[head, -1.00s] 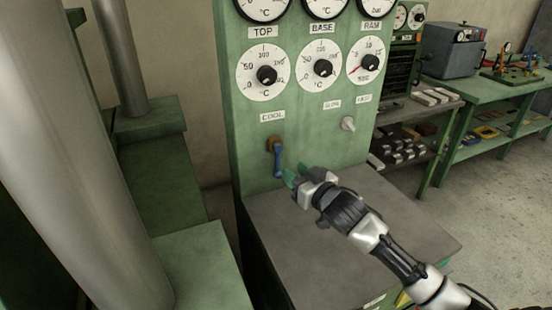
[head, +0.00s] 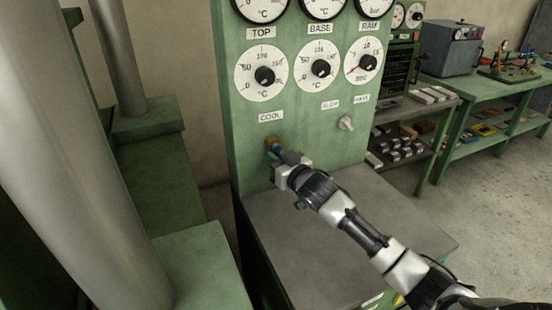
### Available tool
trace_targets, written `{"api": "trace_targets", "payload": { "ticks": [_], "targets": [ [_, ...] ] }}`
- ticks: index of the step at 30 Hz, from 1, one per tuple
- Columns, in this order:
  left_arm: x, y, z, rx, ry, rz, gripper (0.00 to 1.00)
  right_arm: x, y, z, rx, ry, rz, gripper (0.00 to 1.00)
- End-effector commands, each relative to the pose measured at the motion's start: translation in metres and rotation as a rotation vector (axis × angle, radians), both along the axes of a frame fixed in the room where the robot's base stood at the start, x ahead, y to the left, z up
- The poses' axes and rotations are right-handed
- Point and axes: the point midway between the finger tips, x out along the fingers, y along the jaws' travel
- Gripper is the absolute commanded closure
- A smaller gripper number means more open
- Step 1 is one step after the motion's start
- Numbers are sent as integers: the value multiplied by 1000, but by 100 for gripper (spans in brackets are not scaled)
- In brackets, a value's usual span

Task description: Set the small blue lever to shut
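The small blue lever (head: 275,151) is on the green panel (head: 228,130), under the label COOL (head: 271,116). Its brass-coloured pivot (head: 272,143) shows, and only a little blue shows below it. The rest of the lever is hidden behind my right gripper (head: 278,168), so its present angle is hard to see. The gripper is right at the lever, in front of the panel. Its fingertips are mostly hidden, and I cannot tell whether they are closed on the lever. My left gripper is not in view.
Dials and a small grey knob (head: 346,123) are on the panel above and right. A grey-topped cabinet (head: 310,240) lies below my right arm. A thick metal column (head: 75,150) stands at the left. Open floor is at the right.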

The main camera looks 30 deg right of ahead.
Motion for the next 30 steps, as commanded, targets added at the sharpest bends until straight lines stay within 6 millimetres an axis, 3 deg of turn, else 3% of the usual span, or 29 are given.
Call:
{"api": "trace_targets", "payload": {
  "ticks": [2, 17, 30],
  "targets": [
    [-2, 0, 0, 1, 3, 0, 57, 0, 0, 0, 0, 0, 0, 100],
    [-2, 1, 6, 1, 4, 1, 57, 0, -1, 2, -44, 3, 0, 100],
    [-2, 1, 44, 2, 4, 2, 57, -1, -12, 7, -368, 22, 0, 100]
  ]
}}
